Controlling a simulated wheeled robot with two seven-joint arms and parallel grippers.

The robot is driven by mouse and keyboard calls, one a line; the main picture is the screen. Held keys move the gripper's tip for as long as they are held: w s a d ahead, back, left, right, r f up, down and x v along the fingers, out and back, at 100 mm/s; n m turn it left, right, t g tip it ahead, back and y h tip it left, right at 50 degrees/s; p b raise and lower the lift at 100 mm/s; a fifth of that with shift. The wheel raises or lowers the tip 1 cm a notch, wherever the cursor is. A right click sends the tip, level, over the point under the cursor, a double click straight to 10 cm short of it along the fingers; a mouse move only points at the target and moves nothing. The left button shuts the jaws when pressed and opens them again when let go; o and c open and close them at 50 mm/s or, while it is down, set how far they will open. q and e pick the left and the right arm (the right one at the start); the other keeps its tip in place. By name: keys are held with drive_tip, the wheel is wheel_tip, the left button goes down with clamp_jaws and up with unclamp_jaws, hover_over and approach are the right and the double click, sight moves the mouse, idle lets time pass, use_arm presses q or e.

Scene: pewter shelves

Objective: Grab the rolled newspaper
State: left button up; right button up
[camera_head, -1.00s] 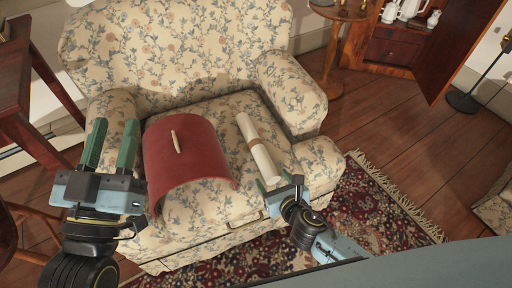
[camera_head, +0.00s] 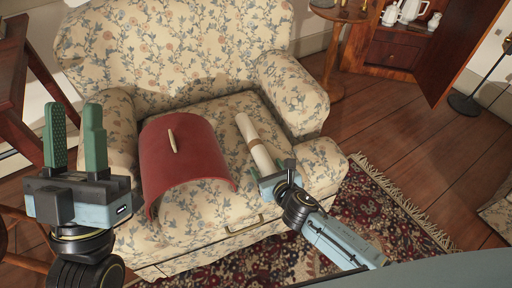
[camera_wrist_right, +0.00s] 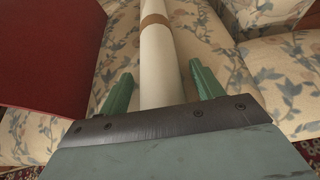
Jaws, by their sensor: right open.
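The rolled newspaper (camera_head: 254,139) is a cream tube with a brown band, lying on the seat of the floral armchair (camera_head: 206,113). In the right wrist view the newspaper (camera_wrist_right: 158,62) runs between the two green fingers. My right gripper (camera_head: 267,173) is open at the newspaper's near end, with one finger on each side (camera_wrist_right: 161,88). The near end of the roll is hidden behind the gripper body. I cannot tell whether the fingers touch it. My left gripper (camera_head: 75,135) is open and empty, with its fingers pointing up, left of the chair seat.
A curved red panel with a pale handle (camera_head: 186,164) lies on the seat left of the newspaper; it also fills the left of the wrist view (camera_wrist_right: 48,55). The chair's arm (camera_head: 291,90) rises to the right. A patterned rug (camera_head: 375,205) covers the floor.

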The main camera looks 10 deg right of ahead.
drive_tip(key=c, duration=1.2)
drive_tip(key=shift+o, duration=0.2)
drive_tip(key=shift+r, duration=0.15)
